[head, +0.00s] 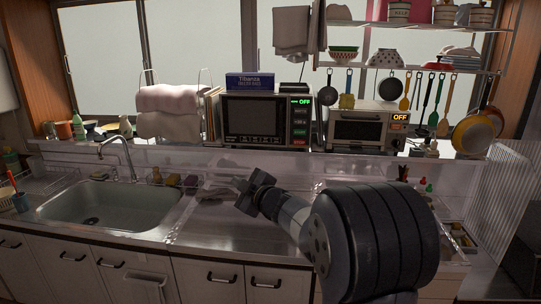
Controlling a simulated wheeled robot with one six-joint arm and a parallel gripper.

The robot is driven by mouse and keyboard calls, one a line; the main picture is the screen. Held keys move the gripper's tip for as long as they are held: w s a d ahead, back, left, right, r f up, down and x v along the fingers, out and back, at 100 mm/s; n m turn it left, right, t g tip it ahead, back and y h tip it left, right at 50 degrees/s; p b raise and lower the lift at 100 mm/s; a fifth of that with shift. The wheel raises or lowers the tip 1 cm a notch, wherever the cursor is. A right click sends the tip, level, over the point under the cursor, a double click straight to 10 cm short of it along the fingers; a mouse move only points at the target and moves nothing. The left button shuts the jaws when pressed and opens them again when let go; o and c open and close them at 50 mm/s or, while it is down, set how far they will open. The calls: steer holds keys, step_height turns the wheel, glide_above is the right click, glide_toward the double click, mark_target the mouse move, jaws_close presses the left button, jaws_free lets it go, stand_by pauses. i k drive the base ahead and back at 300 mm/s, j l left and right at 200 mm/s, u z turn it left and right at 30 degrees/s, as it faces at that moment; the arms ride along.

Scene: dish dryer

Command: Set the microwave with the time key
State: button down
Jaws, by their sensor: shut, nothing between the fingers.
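The microwave (258,118) stands on the raised shelf behind the counter, with its dark door facing me. Its right-hand panel has a green display reading OFF (303,101). Below the display is a column of small keys (299,123), with green and red ones at the bottom. Their labels are too small to read, so I cannot tell which is the time key. My gripper (238,184) is shut and empty. It is over the steel counter, in front of and below the microwave, and apart from it.
A toaster oven (366,131) with an orange OFF sign stands right of the microwave. A blue box (250,82) lies on top of the microwave. A towel rack (168,107) is to its left. The sink (108,207) is at left. Pans and utensils hang at right.

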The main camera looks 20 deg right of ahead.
mark_target(296, 121)
steer(key=i+l, duration=0.55)
steer(key=l, duration=0.2)
steer(key=i+l+z, duration=0.1)
steer(key=i+l, duration=0.5)
steer(key=l, duration=0.2)
